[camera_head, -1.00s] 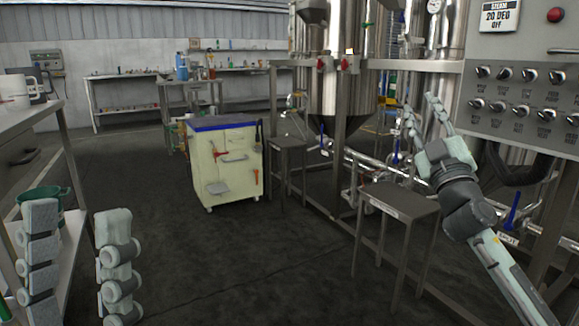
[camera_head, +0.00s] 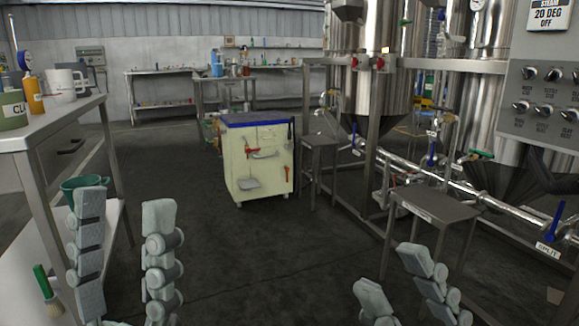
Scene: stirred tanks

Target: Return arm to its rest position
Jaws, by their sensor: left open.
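My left gripper (camera_head: 124,200) is at the lower left, with its two grey segmented fingers pointing up and apart. It is open and holds nothing. My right gripper (camera_head: 392,270) is low at the bottom, right of the middle. Its two fingers point up and stand well apart, with only floor seen between them. It looks open and empty. The palms and both arms are below the picture's edge. The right fingers are in front of the small dark stool (camera_head: 436,206) in the picture and look clear of it.
Steel tanks (camera_head: 366,85) with pipes and valves stand at the right, beside a control panel (camera_head: 545,100). A cream cart (camera_head: 258,160) stands mid-floor. A steel table (camera_head: 50,126) with a mug (camera_head: 66,84) is at the left. The dark floor (camera_head: 260,255) between is clear.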

